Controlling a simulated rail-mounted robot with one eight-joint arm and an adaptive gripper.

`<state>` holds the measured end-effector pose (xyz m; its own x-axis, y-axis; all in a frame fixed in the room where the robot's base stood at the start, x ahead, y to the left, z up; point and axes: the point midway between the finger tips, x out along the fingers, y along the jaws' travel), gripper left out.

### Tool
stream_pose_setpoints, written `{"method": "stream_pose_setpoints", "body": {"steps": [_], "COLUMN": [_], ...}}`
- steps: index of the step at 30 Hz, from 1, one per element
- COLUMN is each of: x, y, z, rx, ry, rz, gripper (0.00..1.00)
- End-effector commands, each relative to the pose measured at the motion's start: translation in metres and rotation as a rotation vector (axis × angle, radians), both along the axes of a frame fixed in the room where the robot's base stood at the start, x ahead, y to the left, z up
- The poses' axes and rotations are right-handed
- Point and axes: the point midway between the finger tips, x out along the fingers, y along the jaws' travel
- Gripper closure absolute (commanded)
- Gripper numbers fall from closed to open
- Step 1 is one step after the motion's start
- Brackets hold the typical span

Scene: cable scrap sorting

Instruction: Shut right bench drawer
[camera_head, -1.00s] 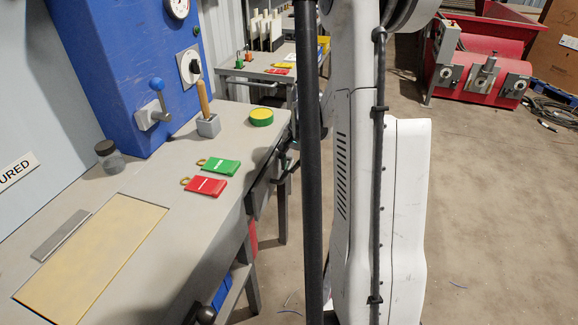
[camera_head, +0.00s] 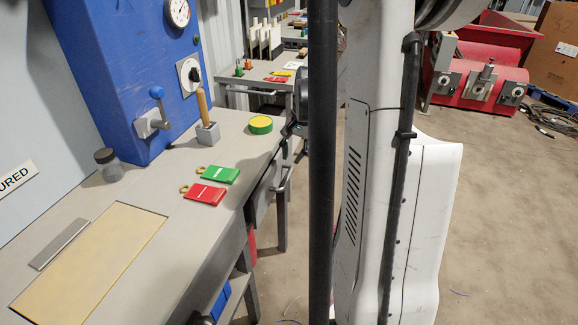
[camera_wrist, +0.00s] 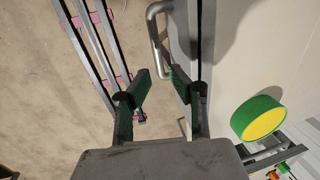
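The bench drawer (camera_head: 262,192) is under the front edge of the grey bench, with a bar handle (camera_head: 284,178) on its front. I cannot tell for sure how far it stands out. In the wrist view a bar handle (camera_wrist: 153,27) is beyond my fingers, near the bench edge. My gripper (camera_wrist: 158,84) is open, with its dark green fingers apart and nothing between them. It is over the bench's front edge, close to the handle; contact does not show. In the head view my gripper is mostly hidden behind my dark pole.
On the bench top (camera_head: 110,185) lie red (camera_head: 205,194) and green (camera_head: 220,174) tags and a green-yellow round tape (camera_head: 260,125). A second bench (camera_head: 262,72) stands behind. A red machine (camera_head: 475,75) is at the back right. The floor (camera_head: 500,220) at right is open.

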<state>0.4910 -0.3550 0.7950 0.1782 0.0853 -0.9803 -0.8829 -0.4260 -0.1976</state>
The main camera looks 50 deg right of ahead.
Motion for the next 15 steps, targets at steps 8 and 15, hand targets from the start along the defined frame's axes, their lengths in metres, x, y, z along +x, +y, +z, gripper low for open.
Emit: {"method": "stream_pose_setpoints", "body": {"steps": [8, 15], "x": [-0.007, -0.008], "y": [-0.003, -0.004], "z": [0.037, 0.043], "rx": [0.0, 0.0], "ry": [0.0, 0.0], "rz": [0.0, 0.0], "gripper": [0.8, 0.8]}}
